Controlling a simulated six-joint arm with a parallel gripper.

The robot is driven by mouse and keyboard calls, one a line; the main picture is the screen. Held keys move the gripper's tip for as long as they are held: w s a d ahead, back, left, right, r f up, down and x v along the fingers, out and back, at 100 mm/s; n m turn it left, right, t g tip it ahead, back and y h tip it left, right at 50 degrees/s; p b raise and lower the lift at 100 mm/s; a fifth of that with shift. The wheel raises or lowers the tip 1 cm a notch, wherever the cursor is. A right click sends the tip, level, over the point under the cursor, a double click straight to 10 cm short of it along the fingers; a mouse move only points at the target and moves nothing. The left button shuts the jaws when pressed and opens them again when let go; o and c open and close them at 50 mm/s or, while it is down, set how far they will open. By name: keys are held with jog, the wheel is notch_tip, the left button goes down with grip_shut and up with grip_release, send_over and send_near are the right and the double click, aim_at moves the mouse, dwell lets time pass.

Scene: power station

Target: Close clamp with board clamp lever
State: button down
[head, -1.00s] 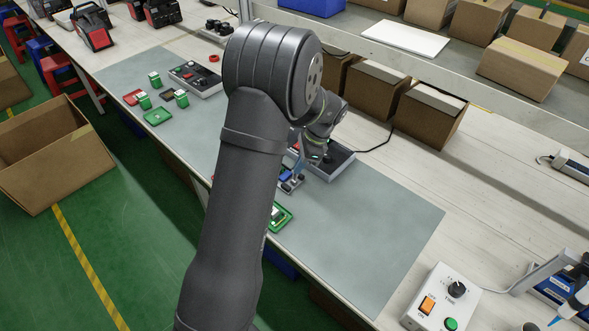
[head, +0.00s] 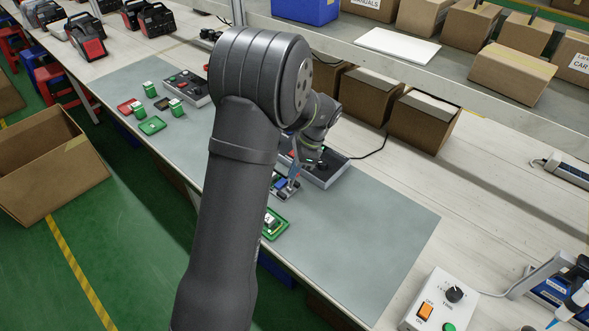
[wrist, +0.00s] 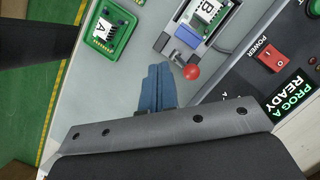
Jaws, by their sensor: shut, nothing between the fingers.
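The clamp fixture (wrist: 172,47) is a grey block with a blue part and a lever that ends in a red ball knob (wrist: 192,71). Board B (wrist: 206,12) sits in the fixture at the top of the wrist view. My gripper (wrist: 158,72) has blue fingers, shut and empty, just left of the red knob in that view; whether they touch the lever I cannot tell. In the head view the fixture (head: 284,187) is partly hidden by my gripper (head: 293,182).
A green tray (wrist: 122,42) holds board A left of the fixture. The programmer box (wrist: 240,84), with a red power switch and a "PROG A READY" display, stands close on the right. The grey mat (head: 365,225) is clear toward the front right.

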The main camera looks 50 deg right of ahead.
jog(key=s+v, duration=0.1)
jog(key=v, duration=1)
jog(key=shift+s, duration=0.45)
jog(key=w+a+f+h, duration=0.3)
jog(key=a+f, duration=0.4)
jog(key=f, duration=0.5)
jog(key=shift+w+f+h, duration=0.3)
jog(key=shift+w, duration=0.35)
